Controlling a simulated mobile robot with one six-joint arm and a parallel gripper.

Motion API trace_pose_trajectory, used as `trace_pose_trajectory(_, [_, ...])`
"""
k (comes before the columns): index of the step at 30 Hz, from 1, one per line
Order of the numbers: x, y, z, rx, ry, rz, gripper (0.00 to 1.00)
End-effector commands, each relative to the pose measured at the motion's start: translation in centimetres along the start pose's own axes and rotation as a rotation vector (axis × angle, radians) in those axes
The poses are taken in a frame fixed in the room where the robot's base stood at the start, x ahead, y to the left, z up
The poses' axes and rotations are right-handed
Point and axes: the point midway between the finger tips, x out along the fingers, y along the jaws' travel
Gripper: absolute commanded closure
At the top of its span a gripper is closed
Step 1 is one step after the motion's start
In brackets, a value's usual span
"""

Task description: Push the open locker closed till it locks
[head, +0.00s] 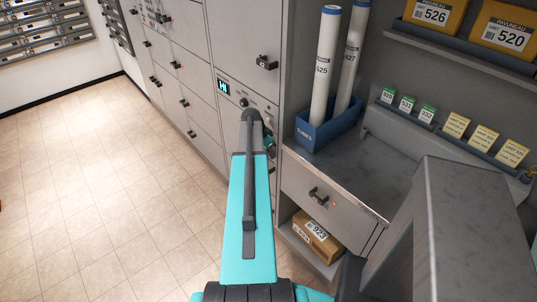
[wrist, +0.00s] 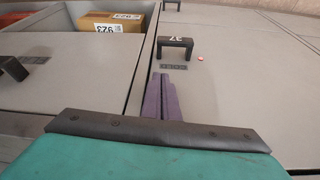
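Grey lockers with black handles line the wall in the head view (head: 178,75). None is clearly ajar there, so I cannot tell which is the open locker. In the wrist view a grey panel (wrist: 235,85) carries a black handle (wrist: 177,45) and a small red dot. A raised edge runs along its left side. My gripper (wrist: 162,82) shows as two purple fingers pressed together, with nothing seen between them. The fingertips are near the handle, over the panel. I cannot tell whether they touch it. In the head view my teal arm hides the gripper and part of the lockers.
A drawer front (head: 335,205) with a handle and red light is right of my arm. A cardboard box (head: 317,236) lies in the compartment below. Tubes (head: 323,70) stand in a blue holder (head: 325,131). Tiled floor (head: 85,190) at left is clear.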

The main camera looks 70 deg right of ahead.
Motion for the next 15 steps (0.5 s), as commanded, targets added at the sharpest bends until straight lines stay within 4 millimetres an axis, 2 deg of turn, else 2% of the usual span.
trace_pose_trajectory(1, [0.1, 0.3, -0.8, 0.003, 0.021, 0.0, 1.0])
trace_pose_trajectory(2, [0.0, 0.3, -0.6, 0.003, 0.021, 0.0, 1.0])
trace_pose_trajectory(8, [-0.8, 0.8, 1.5, 0.0, 0.012, 0.0, 1.0])
trace_pose_trajectory(12, [-1.5, 1.1, 3.6, -0.001, 0.002, -0.001, 1.0])
trace_pose_trajectory(15, [-2.9, 1.0, 3.5, 0.0, 0.002, -0.003, 1.0])
